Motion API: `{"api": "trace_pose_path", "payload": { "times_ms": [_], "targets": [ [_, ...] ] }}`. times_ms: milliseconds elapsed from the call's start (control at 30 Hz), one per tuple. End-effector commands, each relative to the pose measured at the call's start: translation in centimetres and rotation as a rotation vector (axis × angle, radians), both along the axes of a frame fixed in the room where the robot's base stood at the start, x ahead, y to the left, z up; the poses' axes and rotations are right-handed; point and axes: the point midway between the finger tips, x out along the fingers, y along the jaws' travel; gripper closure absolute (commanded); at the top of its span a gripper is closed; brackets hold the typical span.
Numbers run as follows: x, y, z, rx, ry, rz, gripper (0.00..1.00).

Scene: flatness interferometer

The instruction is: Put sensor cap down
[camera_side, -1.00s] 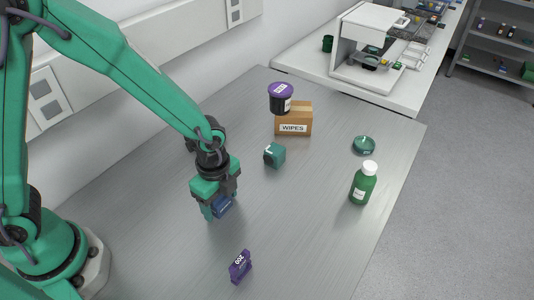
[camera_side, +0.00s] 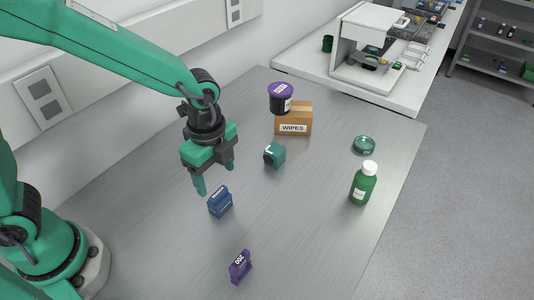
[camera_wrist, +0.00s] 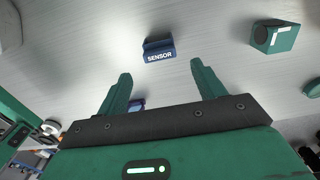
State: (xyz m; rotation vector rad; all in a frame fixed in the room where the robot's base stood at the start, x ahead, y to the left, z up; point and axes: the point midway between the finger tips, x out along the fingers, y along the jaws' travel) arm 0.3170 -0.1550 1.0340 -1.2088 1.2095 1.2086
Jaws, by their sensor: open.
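The sensor cap (camera_side: 220,202) is a small dark blue block with a white label, standing on the grey table. In the wrist view the sensor cap (camera_wrist: 159,50) reads SENSOR and lies beyond the fingertips. My gripper (camera_side: 216,180) is open and empty, raised above the cap and apart from it. In the wrist view its two green fingers (camera_wrist: 160,78) are spread wide with nothing between their tips.
On the table (camera_side: 155,195) stand a purple block (camera_side: 240,267), a teal block (camera_side: 275,156), a green bottle (camera_side: 363,184), a round green dish (camera_side: 364,145) and a WIPES box (camera_side: 294,119) beside a purple-lidded jar (camera_side: 281,98). Left of the cap is clear.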

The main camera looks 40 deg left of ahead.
Motion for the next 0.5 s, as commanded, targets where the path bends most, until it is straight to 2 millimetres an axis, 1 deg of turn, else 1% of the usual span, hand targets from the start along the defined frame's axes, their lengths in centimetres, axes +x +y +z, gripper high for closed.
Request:
{"api": "trace_pose_path", "payload": {
  "times_ms": [33, 100, 200, 333, 500],
  "targets": [
    [0.0, 0.0, 0.7, -0.002, -0.004, 0.0, 0.31],
    [0.1, 0.0, 1.5, -0.002, -0.003, 0.0, 0.31],
    [0.0, 0.0, 2.2, -0.001, -0.002, 0.0, 0.31],
    [0.0, 0.0, 2.7, 0.0, 0.0, 0.0, 0.31],
    [0.0, 0.0, 2.8, 0.0, 0.001, 0.0, 0.31]
  ]
}}
